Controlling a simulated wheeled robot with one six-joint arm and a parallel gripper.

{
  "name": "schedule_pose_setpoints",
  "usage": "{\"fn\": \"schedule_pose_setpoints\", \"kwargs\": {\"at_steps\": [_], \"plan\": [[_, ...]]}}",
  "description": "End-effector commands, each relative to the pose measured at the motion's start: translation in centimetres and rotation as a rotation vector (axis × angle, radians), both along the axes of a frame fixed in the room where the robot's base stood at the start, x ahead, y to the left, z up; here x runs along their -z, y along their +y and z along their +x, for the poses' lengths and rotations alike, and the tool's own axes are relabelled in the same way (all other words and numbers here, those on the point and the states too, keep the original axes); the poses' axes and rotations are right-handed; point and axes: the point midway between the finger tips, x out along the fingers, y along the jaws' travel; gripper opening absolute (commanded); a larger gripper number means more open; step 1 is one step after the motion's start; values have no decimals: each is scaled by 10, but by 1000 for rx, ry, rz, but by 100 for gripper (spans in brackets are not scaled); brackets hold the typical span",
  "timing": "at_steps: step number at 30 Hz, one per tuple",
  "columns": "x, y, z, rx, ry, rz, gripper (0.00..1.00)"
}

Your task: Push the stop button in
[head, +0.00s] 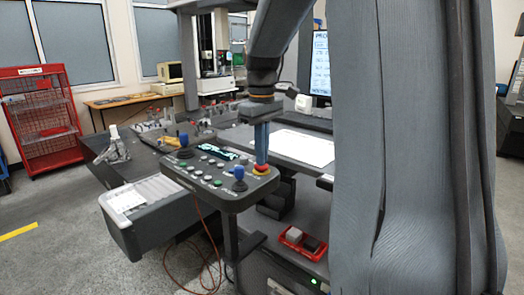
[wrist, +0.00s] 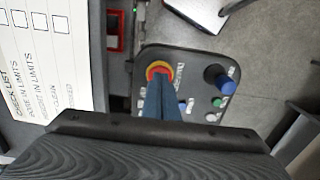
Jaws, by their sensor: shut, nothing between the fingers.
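The stop button (head: 261,169) is a red cap on a yellow ring at the right end of the grey control panel (head: 237,204). In the wrist view the button (wrist: 158,68) sits near the panel's left edge, its lower part hidden by my fingers. My gripper (head: 262,160) points straight down over the button, its blue fingers shut together and empty. In the wrist view my gripper (wrist: 160,82) has its tips at the button's near side. The tips look at or just above the cap; I cannot tell whether they touch.
A blue-topped joystick (head: 239,173) stands on the panel left of the button, with several small buttons around it. A second joystick (head: 183,140) is farther back. A white sheet (head: 305,148) lies on the table behind. A red tray (head: 304,243) sits lower right.

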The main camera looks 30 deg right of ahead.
Motion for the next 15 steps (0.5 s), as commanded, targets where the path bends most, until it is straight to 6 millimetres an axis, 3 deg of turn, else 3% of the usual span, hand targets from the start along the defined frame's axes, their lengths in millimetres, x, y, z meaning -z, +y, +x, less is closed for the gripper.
{"fn": "schedule_pose_setpoints", "kwargs": {"at_steps": [3, 15], "plan": [[14, 0, -1, 0, 5, 1, 0], [14, 1, -2, 0, 7, 3, 0]]}}
